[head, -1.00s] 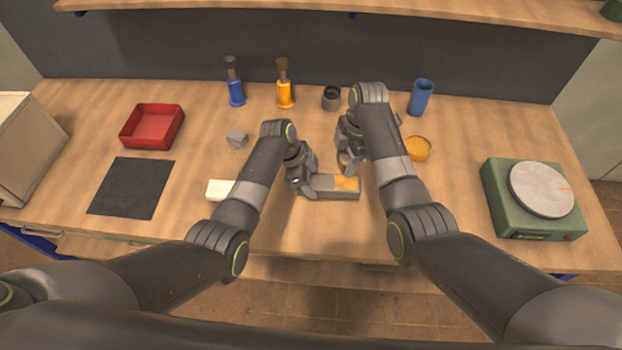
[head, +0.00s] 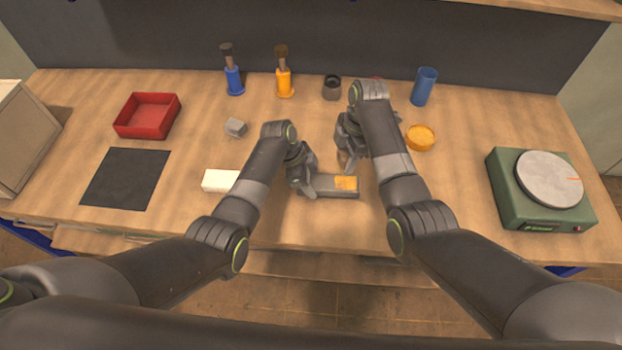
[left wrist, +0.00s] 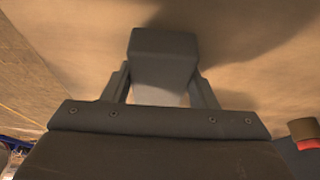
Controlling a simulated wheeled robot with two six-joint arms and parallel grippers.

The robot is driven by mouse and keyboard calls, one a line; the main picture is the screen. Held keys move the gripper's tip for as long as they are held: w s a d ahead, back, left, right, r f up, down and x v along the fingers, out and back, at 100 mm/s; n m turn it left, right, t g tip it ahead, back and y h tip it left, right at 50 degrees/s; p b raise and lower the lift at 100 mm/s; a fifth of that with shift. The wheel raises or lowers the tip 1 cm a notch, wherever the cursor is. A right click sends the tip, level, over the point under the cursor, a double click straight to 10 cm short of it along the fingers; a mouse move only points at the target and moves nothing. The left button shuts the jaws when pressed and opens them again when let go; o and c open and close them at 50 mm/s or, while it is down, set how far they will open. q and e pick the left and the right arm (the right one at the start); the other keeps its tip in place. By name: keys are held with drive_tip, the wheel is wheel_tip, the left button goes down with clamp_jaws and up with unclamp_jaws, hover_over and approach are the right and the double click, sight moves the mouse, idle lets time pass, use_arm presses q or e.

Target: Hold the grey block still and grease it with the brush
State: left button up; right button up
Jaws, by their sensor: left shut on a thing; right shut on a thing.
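The grey block (head: 325,191) lies near the front middle of the table, with an orange-yellow grease patch (head: 346,183) on the right part of its top. My left gripper (head: 306,184) is shut on its left end. The left wrist view shows the grey block (left wrist: 165,62) between the fingers (left wrist: 163,90). My right gripper (head: 349,158) is just behind the block, shut on the brush, which my arm mostly hides; brownish bristles (head: 345,163) show near the patch. I cannot tell whether they touch it. An orange grease dish (head: 420,138) stands to the right.
A blue brush (head: 233,78), an orange brush (head: 284,82), a dark round pot (head: 332,88) and a blue cup (head: 424,87) stand at the back. A red tray (head: 148,116), black mat (head: 125,179) and white block (head: 219,181) are left; a green hotplate (head: 540,190) is right.

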use_arm(q)
drive_tip(key=shift+f, duration=0.15)
drive_tip(key=shift+f, duration=0.45)
drive_tip(key=o, duration=1.2)
drive_tip(key=shift+c, duration=0.3)
drive_tip(key=c, duration=1)
drive_tip(key=shift+o, duration=0.2)
